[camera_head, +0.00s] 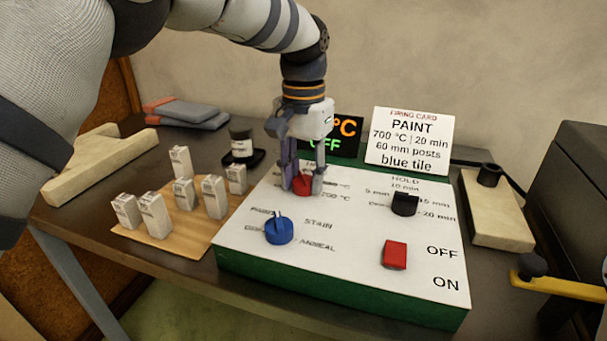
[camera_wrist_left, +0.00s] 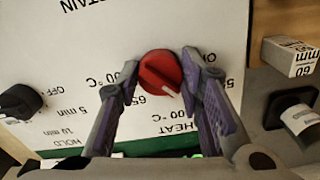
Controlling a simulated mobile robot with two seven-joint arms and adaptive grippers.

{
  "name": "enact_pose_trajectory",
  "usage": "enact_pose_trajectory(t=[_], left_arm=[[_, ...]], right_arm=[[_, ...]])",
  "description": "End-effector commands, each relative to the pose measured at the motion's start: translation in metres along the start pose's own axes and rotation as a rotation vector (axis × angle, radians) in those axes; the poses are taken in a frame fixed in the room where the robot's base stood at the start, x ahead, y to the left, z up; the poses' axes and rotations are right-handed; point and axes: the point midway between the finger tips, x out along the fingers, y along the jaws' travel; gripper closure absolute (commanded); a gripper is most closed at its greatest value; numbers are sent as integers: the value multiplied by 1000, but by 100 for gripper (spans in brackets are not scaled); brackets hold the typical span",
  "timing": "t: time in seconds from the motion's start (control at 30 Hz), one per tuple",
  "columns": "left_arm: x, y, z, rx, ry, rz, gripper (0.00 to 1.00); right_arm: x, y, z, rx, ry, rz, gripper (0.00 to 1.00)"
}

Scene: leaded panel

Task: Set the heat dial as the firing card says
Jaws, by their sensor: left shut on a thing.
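The red heat dial (camera_head: 303,184) is on the white control panel (camera_head: 340,245). My left gripper (camera_head: 302,186) reaches down over it from above, shut on the dial, with one finger on either side. In the left wrist view the dial (camera_wrist_left: 160,72) sits between the fingertips (camera_wrist_left: 160,75). Its white pointer mark faces the temperature labels near HEAT; fingers partly cover these labels, so I cannot tell its exact setting. The firing card (camera_head: 410,142) reads PAINT, 700 °C, 20 min, 60 mm posts, blue tile. My right gripper is out of view.
A display (camera_head: 338,135), partly hidden by my gripper, shows °C and green OFF. The panel also has a blue dial (camera_head: 278,230), a black hold dial (camera_head: 405,204) and a red switch (camera_head: 394,255). Several labelled posts stand on a wooden board (camera_head: 180,243).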

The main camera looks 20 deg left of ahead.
Motion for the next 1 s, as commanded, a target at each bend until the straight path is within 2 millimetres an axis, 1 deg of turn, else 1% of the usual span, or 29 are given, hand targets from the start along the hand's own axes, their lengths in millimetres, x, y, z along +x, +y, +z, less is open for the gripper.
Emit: enact_pose_trajectory(t=[1.0], left_arm=[[1,-1,-1,963,1,2,94]], right_arm=[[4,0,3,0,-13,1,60]])
